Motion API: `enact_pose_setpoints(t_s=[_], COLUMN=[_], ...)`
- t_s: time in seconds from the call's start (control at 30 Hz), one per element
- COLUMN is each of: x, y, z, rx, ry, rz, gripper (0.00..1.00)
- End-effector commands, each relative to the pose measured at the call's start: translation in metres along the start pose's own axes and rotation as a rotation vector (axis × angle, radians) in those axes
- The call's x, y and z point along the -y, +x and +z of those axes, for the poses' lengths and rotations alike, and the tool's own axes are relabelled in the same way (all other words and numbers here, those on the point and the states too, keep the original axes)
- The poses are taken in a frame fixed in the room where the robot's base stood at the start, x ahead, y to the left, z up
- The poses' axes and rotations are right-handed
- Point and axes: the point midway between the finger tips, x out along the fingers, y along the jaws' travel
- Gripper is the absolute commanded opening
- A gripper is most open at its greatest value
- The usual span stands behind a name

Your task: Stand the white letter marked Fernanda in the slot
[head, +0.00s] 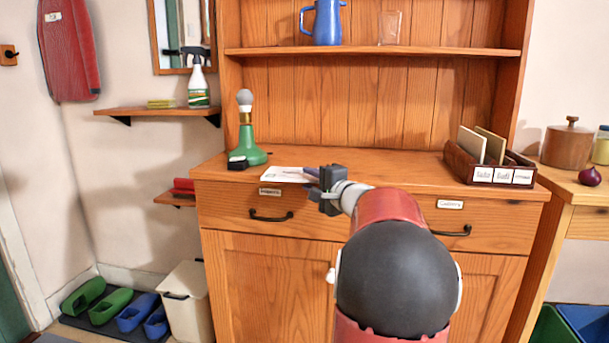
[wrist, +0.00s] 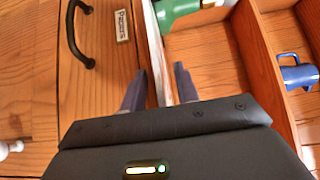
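A white letter (head: 288,174) lies flat at the front edge of the dresser top, left of centre; its writing is too small to read. In the wrist view the letter (wrist: 157,55) shows nearly edge-on as a thin white strip running between my fingers. My gripper (head: 318,187) is at the letter's right end, by the dresser's front edge. In the wrist view its fingers (wrist: 160,88) stand apart, one on each side of the letter, with gaps showing. A dark wooden letter rack (head: 460,164) with several white labels stands at the right end of the dresser top. Two upright letters (head: 471,143) stand in it.
A green lamp base (head: 248,147) with a grey bulb stands left of the letter, beside a small black object (head: 238,164). The dresser top between letter and rack is largely clear. A shelf above holds a blue jug (head: 327,22) and a glass (head: 390,27).

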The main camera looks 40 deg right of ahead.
Motion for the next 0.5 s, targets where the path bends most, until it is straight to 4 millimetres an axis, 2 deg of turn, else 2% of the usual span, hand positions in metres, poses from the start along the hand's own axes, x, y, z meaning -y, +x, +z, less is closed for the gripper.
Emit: enact_pose_setpoints(t_s=[0.03, 0.2, 0.23, 0.5], x=[-0.0001, -0.0002, -0.0002, -0.0002], y=[-0.0001, -0.0002, -0.0002, -0.0003], z=[0.0001, 0.0002, 0.0002, 0.0003], rx=[0.000, 0.001, 0.001, 0.001], ry=[0.000, 0.000, 0.000, 0.000], rz=[0.000, 0.000, 0.000, 0.001], gripper=[0.24, 0.02, 0.00, 0.00])
